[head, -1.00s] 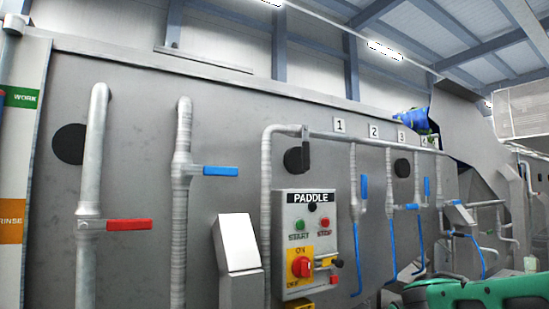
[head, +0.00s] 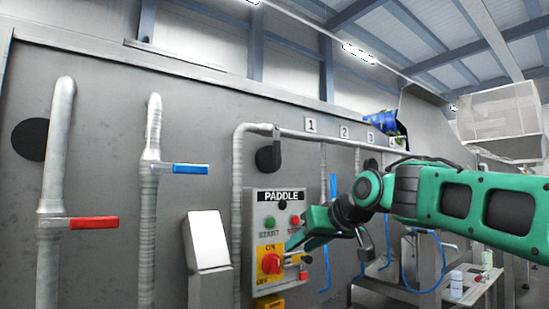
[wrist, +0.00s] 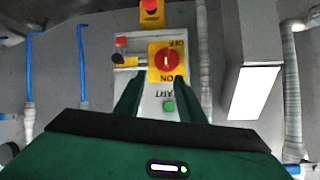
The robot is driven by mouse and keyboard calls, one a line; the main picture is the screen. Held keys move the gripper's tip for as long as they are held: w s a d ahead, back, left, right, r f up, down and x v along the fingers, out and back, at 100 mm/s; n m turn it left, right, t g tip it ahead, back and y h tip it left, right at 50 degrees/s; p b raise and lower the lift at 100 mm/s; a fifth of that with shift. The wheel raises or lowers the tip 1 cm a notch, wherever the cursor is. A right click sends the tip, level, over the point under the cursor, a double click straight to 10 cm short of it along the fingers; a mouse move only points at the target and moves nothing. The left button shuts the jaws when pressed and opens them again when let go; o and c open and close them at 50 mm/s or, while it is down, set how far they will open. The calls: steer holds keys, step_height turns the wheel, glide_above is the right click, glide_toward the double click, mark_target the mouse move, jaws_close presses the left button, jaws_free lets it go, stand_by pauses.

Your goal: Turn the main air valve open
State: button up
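No label in view names the main air valve. My gripper (head: 294,243) is in front of the PADDLE panel (head: 257,222), below and right of that lever. In the wrist view its fingers (wrist: 158,84) are apart with nothing between them. They point at the red rotary switch (wrist: 166,60) on a yellow ON/OFF plate. The switch also shows in the head view (head: 271,263). The wrist picture is upside down.
A red-handled valve (head: 94,222) and a blue-handled valve (head: 190,169) are on upright pipes at left. A grey sloped box (head: 208,240) stands left of the panel. Small blue valves (head: 333,187) and hoses are at right, partly behind my arm.

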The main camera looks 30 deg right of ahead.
step_height(320, 180, up, 15)
steer(key=w+n+t, duration=0.1)
steer(key=n+t, duration=0.1)
steer(key=t, duration=0.2)
steer(key=n+t+y, duration=0.1)
steer(key=t, duration=0.1)
glide_toward(278, 152)
steer(key=w, duration=1.1)
steer(key=shift+a, duration=0.1)
steer(key=shift+c, duration=0.6)
